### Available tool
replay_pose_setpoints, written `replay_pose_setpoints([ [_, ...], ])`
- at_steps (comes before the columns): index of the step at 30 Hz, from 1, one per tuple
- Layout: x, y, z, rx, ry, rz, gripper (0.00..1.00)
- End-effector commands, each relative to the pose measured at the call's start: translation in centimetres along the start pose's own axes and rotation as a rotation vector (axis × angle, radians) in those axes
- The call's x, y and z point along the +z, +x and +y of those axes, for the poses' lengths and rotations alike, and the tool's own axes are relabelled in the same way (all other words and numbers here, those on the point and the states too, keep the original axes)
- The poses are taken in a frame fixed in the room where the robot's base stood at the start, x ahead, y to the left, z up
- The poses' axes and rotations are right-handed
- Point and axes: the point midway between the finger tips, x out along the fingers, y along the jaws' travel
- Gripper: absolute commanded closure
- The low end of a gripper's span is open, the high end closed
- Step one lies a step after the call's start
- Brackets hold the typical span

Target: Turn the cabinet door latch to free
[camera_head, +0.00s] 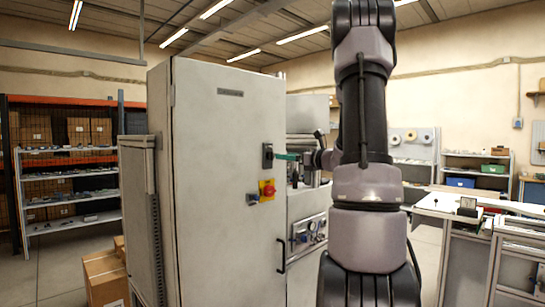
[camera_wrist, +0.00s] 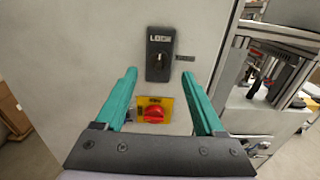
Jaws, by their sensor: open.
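The door latch is a dark plate (camera_wrist: 160,57) on the grey cabinet door (camera_head: 228,130), with the word LOCK at its top and a small knob or keyhole in its middle. It also shows in the head view (camera_head: 267,155). A short dark bar sticks out to its right; I cannot tell whether it belongs to the latch. My gripper (camera_wrist: 158,74) is open and empty. In the wrist view its teal fingers spread on either side, their tips just below the latch. In the head view my gripper (camera_head: 287,157) points at the latch from the right; contact is unclear.
A red rotary switch on a yellow plate (camera_wrist: 153,113) sits just below the latch, seen between my fingers. A black door handle (camera_head: 282,257) is lower on the door. Machinery with a gauge panel (camera_head: 309,233) stands right of the cabinet. A workbench (camera_head: 470,205) is farther right.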

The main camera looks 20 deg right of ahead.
Motion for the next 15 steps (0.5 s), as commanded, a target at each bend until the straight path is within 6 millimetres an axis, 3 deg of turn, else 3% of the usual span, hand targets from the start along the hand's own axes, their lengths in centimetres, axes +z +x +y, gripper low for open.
replay_pose_setpoints([
  [9, -0.1, 6.0, 0.1, 0.004, -0.002, 0.001, 0.29],
  [15, 0.0, 7.7, 0.1, 0.002, -0.003, 0.001, 0.29],
])
